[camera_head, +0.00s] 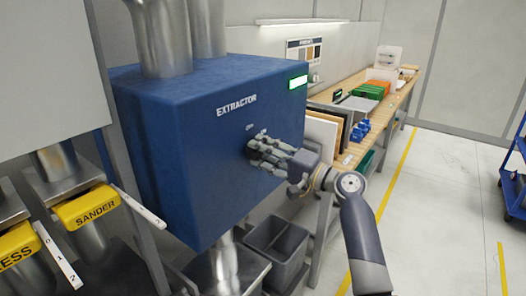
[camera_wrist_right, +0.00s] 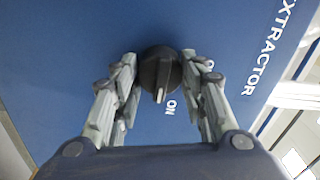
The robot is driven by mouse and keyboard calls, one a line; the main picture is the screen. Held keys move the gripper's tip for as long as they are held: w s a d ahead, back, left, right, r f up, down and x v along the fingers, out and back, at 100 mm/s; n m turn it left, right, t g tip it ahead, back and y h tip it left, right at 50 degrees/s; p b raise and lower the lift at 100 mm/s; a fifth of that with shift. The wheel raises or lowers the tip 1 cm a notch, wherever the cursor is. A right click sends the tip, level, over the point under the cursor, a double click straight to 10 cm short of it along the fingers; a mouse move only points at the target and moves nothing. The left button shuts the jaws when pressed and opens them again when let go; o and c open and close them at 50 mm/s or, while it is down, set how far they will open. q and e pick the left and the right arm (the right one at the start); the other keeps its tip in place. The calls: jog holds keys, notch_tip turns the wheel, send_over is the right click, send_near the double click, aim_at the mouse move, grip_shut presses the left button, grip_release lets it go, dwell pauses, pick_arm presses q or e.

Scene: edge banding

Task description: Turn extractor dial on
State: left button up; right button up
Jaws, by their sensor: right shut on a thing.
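The blue extractor box (camera_head: 190,150) has the word EXTRACTOR on its front. Its black round dial (camera_wrist_right: 158,68) shows in the right wrist view, with a pale pointer mark at its lower side. The pointer lies close to the ON label (camera_wrist_right: 171,107). Another label to the right of the dial is partly covered by a finger. My right gripper (camera_head: 262,150) is at the box's front and hides the dial in the head view. In the wrist view its fingers (camera_wrist_right: 160,80) are on both sides of the dial, shut on it. My left gripper is not in view.
Grey bins (camera_head: 277,250) stand below. A wooden bench (camera_head: 398,98) runs along the back; open floor lies to the right.

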dwell(0.3)
jog(key=o, duration=1.1)
jog(key=shift+d, duration=0.1)
jog(key=v, duration=1.2)
